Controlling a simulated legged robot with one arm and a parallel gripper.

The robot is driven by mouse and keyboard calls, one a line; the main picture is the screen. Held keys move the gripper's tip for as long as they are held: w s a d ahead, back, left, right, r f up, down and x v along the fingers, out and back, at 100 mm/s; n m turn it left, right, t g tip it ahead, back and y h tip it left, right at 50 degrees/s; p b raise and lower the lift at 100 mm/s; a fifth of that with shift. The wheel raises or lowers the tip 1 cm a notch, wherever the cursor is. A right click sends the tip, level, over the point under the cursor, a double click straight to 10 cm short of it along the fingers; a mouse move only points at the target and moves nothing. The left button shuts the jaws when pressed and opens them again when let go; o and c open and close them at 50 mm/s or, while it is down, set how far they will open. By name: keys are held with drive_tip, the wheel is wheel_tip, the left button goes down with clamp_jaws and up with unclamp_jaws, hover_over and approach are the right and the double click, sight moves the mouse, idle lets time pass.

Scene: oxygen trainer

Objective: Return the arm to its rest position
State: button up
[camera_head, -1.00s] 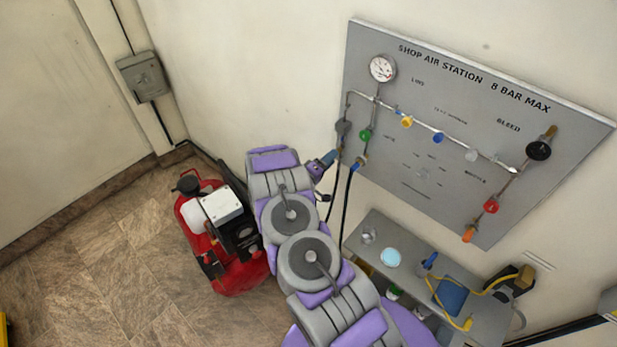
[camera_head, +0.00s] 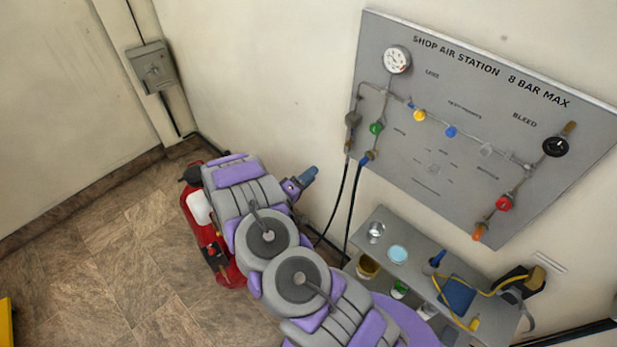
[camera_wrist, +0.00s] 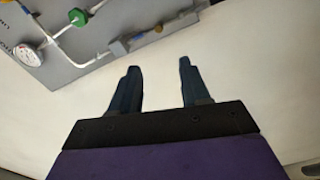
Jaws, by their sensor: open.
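My arm, grey and purple, is folded over the lower middle of the head view, in front of the red compressor. My gripper (camera_head: 309,176) shows small beside the arm, apart from the wall panel. In the wrist view my gripper (camera_wrist: 160,85) has its two dark fingers apart, with only the pale wall between them. The gripper is open and empty. Part of the grey panel (camera_wrist: 75,50) with the gauge shows at the upper left of that view.
The shop air station panel (camera_head: 480,150) with gauge and coloured valves is on the wall. A grey shelf (camera_head: 415,268) holding several items stands below it. The red compressor (camera_head: 228,272) is partly hidden behind my arm. Two black hoses (camera_head: 350,205) hang near my gripper.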

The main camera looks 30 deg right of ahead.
idle(0.4)
drive_tip(key=w+a+m+t+y+b, duration=0.2)
drive_tip(key=w+a+t+y+b, duration=0.15)
drive_tip(key=w+a+y, duration=0.85)
drive_tip(key=s+a+r+n+y+b, duration=0.1)
drive_tip(key=s+a+r+y+b, duration=0.2)
drive_tip(key=a, duration=0.5)
drive_tip(key=s+a+r+n+y+b, duration=0.1)
drive_tip(key=s+a+r+y+b, duration=0.2)
drive_tip(key=a+r, duration=0.4)
drive_tip(key=s+a+r+n+g+y+b, duration=0.1)
drive_tip(key=s+g, duration=0.1)
drive_tip(key=s, duration=0.6)
drive_tip(key=s+a+r+g+y+b, duration=0.1)
drive_tip(key=s+a+g+y, duration=0.15)
drive_tip(key=s, duration=0.45)
drive_tip(key=s+d+g+h+b, duration=0.1)
drive_tip(key=s+d, duration=0.3)
drive_tip(key=s, duration=0.5)
drive_tip(key=s+d+m+g+h+b, duration=0.1)
drive_tip(key=s+d+g+h, duration=0.1)
drive_tip(key=s, duration=0.7)
drive_tip(key=s+d+g+h+b, duration=0.1)
drive_tip(key=s+d+g, duration=0.2)
drive_tip(key=s+d, duration=0.3)
drive_tip(key=s, duration=0.4)
drive_tip(key=shift+f+m+b, duration=0.35)
drive_tip(key=shift+m+b, duration=0.05)
